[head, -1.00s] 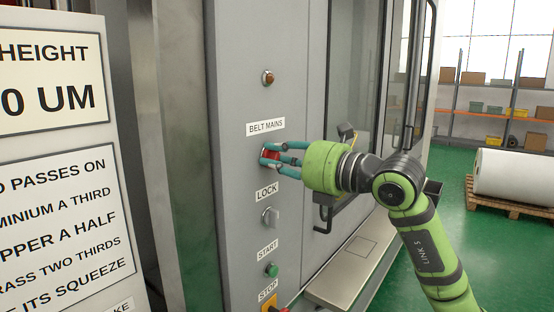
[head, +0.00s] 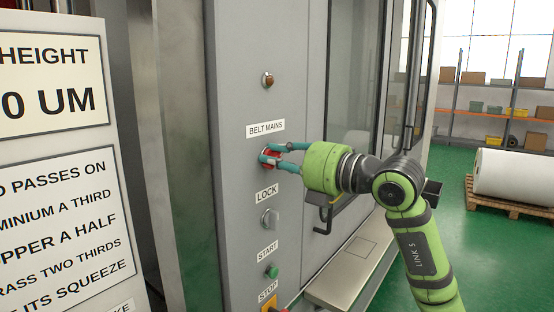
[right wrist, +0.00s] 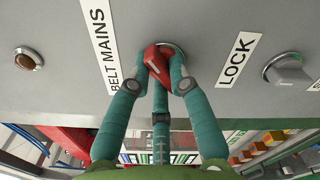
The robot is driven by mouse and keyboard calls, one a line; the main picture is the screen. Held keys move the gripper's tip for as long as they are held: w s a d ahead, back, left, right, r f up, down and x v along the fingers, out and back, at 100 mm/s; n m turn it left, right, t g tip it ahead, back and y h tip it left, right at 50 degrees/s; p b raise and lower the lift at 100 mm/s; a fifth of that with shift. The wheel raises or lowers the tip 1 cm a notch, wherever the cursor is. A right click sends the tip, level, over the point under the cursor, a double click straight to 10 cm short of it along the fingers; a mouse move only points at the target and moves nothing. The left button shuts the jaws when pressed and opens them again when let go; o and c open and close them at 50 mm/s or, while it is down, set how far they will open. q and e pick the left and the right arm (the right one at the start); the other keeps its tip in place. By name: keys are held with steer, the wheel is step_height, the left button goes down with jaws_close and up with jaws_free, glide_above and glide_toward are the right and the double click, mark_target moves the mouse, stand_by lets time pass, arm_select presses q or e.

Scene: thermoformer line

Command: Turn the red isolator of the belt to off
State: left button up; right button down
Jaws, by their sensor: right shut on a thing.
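The red isolator (head: 270,156) sits on the grey machine panel, just under the label BELT MAINS (head: 265,128). My right gripper (head: 272,154) comes in from the right with its teal fingers around the isolator's red handle. In the right wrist view the fingers (right wrist: 160,85) are closed on the red handle (right wrist: 156,62), which hides part of its round base. The handle looks tilted there; its exact switch position cannot be read. My left gripper is in neither view.
Below the isolator are the LOCK knob (head: 270,218), the green START button (head: 271,271) and the STOP label (head: 267,291). An amber lamp (head: 268,79) is above. A door handle (head: 323,215) hangs right of the panel. A sign board (head: 55,150) stands at the left.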

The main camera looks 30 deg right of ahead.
steer(key=shift+d+r, duration=0.25)
steer(key=shift+m+p, duration=0.3)
steer(key=shift+m, duration=1.3)
steer(key=shift+d+m+p, duration=0.1)
steer(key=shift+m+p, duration=0.4)
steer(key=shift+m, duration=0.9)
